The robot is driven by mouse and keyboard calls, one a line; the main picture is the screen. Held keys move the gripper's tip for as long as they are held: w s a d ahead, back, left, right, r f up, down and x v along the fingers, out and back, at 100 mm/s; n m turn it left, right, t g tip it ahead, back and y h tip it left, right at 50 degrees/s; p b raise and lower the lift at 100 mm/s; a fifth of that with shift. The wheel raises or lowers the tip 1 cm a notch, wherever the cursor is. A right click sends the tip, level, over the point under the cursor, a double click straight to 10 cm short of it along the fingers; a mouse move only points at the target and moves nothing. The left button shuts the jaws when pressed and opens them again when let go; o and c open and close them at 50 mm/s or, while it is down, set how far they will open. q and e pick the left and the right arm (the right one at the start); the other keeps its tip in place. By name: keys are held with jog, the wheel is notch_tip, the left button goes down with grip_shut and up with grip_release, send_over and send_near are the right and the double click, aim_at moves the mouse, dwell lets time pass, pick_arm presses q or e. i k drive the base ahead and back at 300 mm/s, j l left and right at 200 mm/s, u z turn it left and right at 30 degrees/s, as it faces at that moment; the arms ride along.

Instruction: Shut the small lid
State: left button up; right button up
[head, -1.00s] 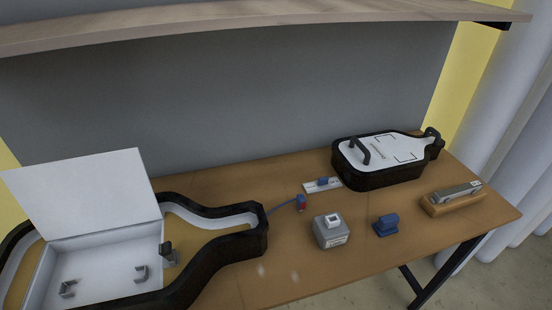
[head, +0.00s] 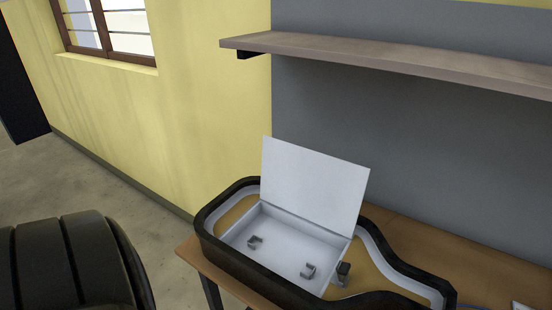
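A white lid (head: 314,186) stands open and roughly upright at the back edge of a white box (head: 285,236). The box sits inside a large black-rimmed, bottle-shaped case (head: 224,246) on the wooden table. Small grey clips show on the box floor, and a dark latch-like piece (head: 343,270) is at its right side. Neither of my grippers shows in the head view.
The wooden table (head: 408,229) ends at its left just past the case. A wooden shelf (head: 400,68) hangs above the table on the grey back panel. A large dark ribbed object (head: 68,262), possibly part of me, fills the lower left. Open floor lies left of the table.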

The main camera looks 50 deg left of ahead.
aim_at(327, 191)
jog(key=l+u, duration=0.1)
jog(key=u, duration=1.55)
jog(key=k+j, duration=0.05)
jog(key=j, duration=0.05)
